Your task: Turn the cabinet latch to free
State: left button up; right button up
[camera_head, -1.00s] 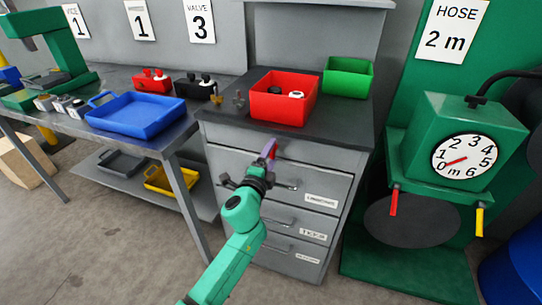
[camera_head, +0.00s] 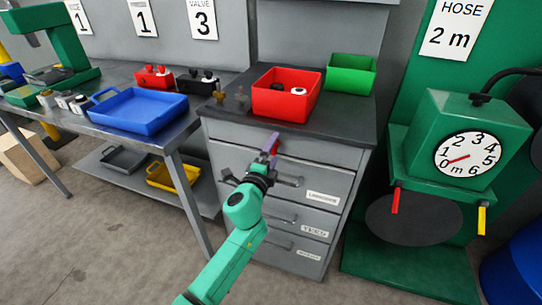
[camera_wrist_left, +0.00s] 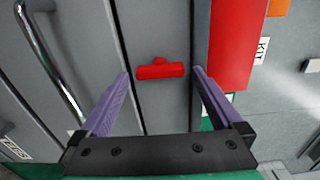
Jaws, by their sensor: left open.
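The cabinet (camera_head: 228,157) is a grey drawer unit under a dark top. In the left wrist view, a small red T-shaped latch (camera_wrist_left: 160,71) sits on its grey front, close to a seam. My left gripper (camera_head: 271,148) is at the top drawer front. In the left wrist view its purple fingers (camera_wrist_left: 161,76) are open, one on each side of the latch, with a visible gap to each. In the head view the gripper mostly hides the latch. My right gripper is not in view.
A red bin (camera_head: 286,106) and a green bin (camera_head: 349,78) stand on the cabinet top. A drawer handle (camera_wrist_left: 48,58) lies left of the latch in the wrist view. A blue tray (camera_head: 140,117) is on the left bench, and a green hose gauge (camera_head: 468,140) stands right.

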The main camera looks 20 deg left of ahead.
pick_arm(q)
jog(key=s+b, duration=0.1)
jog(key=s, duration=1.3)
jog(key=shift+s+a+b, duration=0.25)
jog(key=shift+a+b, duration=0.1)
jog(key=shift+a, duration=0.1)
jog(key=s+a+f+n+g+p, duration=0.1)
jog(key=s+a+f+n+g, duration=0.15)
jog(key=f, duration=0.85)
jog(key=s+a+f+n+g+p, duration=0.1)
jog(key=f+n+g, duration=0.15)
jog(key=f, duration=0.85)
jog(key=s+a+f+n+g+p, duration=0.15)
jog(key=f+g, duration=0.25)
jog(key=f, duration=0.6)
jog(key=s+a+f+n+g, duration=0.1)
jog(key=s+f+n+g, duration=0.1)
jog(key=s+f, duration=0.4)
jog(key=s+a+f+n+g+p, duration=0.1)
jog(key=s+f, duration=0.5)
jog(key=s, duration=0.8)
jog(key=s+a+f+n+g+y+p, duration=0.1)
jog(key=s+f+n+g, duration=0.4)
jog(key=s, duration=0.5)
notch_tip(320, 180, down, 2)
jog(key=shift+s+a+n, duration=0.3)
jog(key=shift+a+n, duration=0.45)
jog(key=shift+n, duration=0.3)
